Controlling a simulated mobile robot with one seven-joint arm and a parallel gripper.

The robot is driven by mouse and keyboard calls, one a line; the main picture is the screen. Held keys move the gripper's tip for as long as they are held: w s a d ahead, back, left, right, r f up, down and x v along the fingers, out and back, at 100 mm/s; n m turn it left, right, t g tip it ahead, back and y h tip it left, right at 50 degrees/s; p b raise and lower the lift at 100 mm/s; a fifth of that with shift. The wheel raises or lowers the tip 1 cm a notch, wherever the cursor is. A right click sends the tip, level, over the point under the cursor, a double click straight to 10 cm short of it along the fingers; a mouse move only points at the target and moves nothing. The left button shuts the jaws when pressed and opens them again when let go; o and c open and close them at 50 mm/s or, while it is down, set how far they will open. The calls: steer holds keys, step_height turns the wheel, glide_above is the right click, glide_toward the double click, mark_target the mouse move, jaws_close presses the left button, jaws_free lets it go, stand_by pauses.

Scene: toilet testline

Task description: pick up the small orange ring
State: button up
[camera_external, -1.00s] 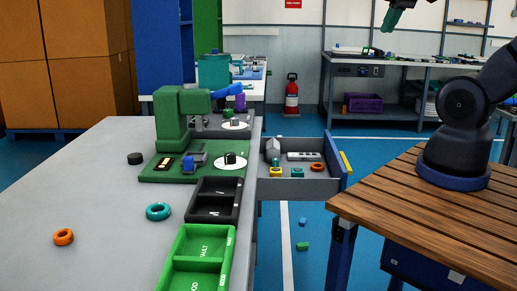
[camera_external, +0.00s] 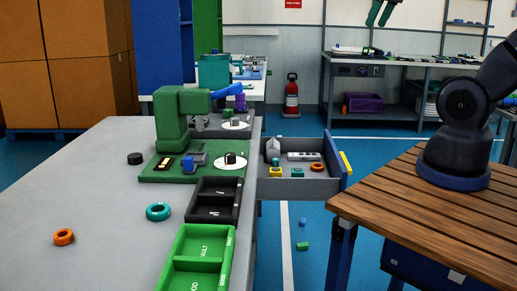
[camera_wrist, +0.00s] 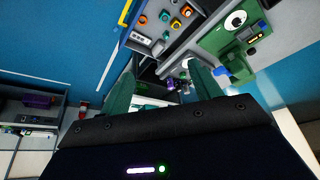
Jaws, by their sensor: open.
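Two orange rings show in the external view. One orange ring (camera_external: 63,237) lies flat on the grey bench at the left. The other orange ring (camera_external: 317,167) lies in the open drawer (camera_external: 318,188) and looks smaller, but is farther away. An orange ring (camera_wrist: 187,11) also shows at the top of the wrist view, inside the drawer. My gripper (camera_external: 380,14) is high at the top of the external view, right of the drawer, with two green fingers apart and empty. The wrist view shows the open fingers of my gripper (camera_wrist: 163,72) far from the drawer.
A teal ring (camera_external: 158,211), a black ring (camera_external: 134,158), a black tray (camera_external: 232,208) and a green tray (camera_external: 228,258) are on the bench. A green machine (camera_external: 172,130) stands behind. The drawer also holds a grey block (camera_external: 273,147) and other small parts.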

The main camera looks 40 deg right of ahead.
steer(key=w+a+r+n+y, duration=0.1)
steer(key=w+a+r+n, duration=0.2)
steer(key=w+a, duration=1.35)
steer(key=w+a+f+n+y, duration=0.1)
steer(key=w+a+f, duration=0.2)
steer(key=w+a, duration=0.65)
steer(key=n+g+y, duration=0.2)
steer(key=n, duration=0.5)
glide_above(63, 233)
steer(key=s+d, duration=0.3)
step_height(63, 233, down, 31)
steer(key=shift+m+h, duration=0.3)
steer(key=shift+d+x, duration=0.15)
steer(key=shift+x, duration=2.35)
steer(key=shift+d+x, duration=0.15)
steer(key=shift+x, duration=2.35)
steer(key=shift+w, duration=0.15)
steer(key=c, duration=1.1)
